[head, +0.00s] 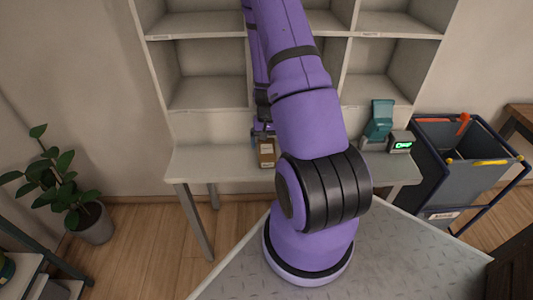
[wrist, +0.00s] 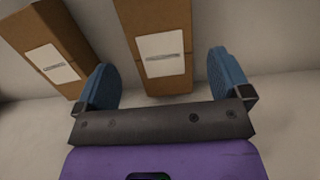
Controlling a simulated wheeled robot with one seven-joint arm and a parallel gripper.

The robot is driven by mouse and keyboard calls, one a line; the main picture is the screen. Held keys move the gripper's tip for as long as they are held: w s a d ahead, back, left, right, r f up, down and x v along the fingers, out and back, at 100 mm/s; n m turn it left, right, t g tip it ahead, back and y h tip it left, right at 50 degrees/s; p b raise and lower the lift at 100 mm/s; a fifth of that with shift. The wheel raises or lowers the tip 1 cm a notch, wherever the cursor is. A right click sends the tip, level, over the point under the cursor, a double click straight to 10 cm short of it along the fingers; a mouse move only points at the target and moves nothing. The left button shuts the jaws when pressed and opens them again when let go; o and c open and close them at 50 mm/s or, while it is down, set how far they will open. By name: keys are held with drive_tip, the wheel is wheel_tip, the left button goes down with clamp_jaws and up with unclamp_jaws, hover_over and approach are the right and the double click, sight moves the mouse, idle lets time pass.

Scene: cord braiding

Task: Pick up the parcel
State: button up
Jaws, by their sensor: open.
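In the wrist view, a brown parcel (wrist: 158,20) with a white label lies between the two blue fingers of my gripper (wrist: 160,60). The fingers are open, with a visible gap on each side of the parcel. A second brown parcel (wrist: 45,40) with a white label lies to the left, outside the left finger. In the head view, one brown parcel (head: 266,153) shows on the grey table, just by my gripper (head: 263,131). My arm hides part of the table there, and I cannot tell which of the two parcels this is.
The table (head: 210,162) stands against an empty shelf unit (head: 200,60). A teal device (head: 379,119) and a small box with a green display (head: 401,143) stand at its right. A grey bin (head: 460,150) is farther right, a potted plant (head: 75,190) at left.

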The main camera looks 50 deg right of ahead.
sight(267, 148)
drive_tip(key=shift+a+f, duration=0.15)
drive_tip(key=shift+f, duration=0.9)
drive_tip(key=shift+a+f, duration=0.15)
drive_tip(key=shift+f, duration=0.9)
drive_tip(key=c, duration=1)
wheel_tip(267, 148, up, 18)
drive_tip(key=shift+r, duration=0.1)
